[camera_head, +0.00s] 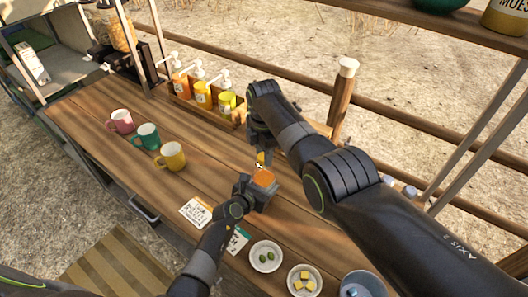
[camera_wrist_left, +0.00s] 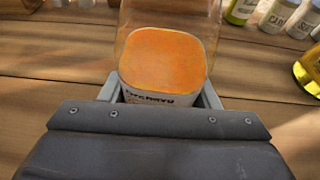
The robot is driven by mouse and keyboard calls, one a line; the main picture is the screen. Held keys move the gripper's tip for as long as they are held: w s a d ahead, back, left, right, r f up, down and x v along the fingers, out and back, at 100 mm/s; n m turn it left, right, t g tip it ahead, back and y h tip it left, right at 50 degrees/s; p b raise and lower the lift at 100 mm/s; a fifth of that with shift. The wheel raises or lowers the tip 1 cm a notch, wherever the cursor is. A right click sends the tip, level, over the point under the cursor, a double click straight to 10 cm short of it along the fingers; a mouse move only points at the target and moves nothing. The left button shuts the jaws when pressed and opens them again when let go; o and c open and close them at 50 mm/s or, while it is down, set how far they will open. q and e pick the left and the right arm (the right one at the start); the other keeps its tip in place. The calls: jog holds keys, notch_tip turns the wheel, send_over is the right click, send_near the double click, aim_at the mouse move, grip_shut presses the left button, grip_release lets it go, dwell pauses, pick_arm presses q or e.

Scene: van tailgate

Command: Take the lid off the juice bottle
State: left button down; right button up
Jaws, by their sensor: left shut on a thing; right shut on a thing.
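The juice bottle (camera_head: 263,177) holds orange juice and stands at the middle of the wooden counter. My left gripper (camera_head: 261,190) is shut around its lower body. In the left wrist view the bottle (camera_wrist_left: 165,60) has a clear upper wall, orange juice and a white label, between my left gripper's two fingers (camera_wrist_left: 160,98); its top is out of frame. My right gripper (camera_head: 260,157) points down from above the bottle and is shut on a small yellow piece, seemingly the lid (camera_head: 261,159). Whether the lid still touches the bottle's neck is too small to tell.
Pink (camera_head: 120,121), green (camera_head: 147,136) and yellow (camera_head: 172,156) mugs stand to the left. A wooden rack of pump bottles (camera_head: 203,95) is behind. Printed cards (camera_head: 196,212), small bowls (camera_head: 266,256) and a grey container (camera_head: 362,284) lie in front.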

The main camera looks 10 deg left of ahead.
jog(key=n, duration=0.5)
jog(key=shift+n, duration=0.3)
jog(key=shift+r, duration=0.15)
jog(key=shift+r, duration=1)
jog(key=shift+r, duration=2)
pick_arm(q)
jog(key=shift+c, duration=2.1)
grip_release()
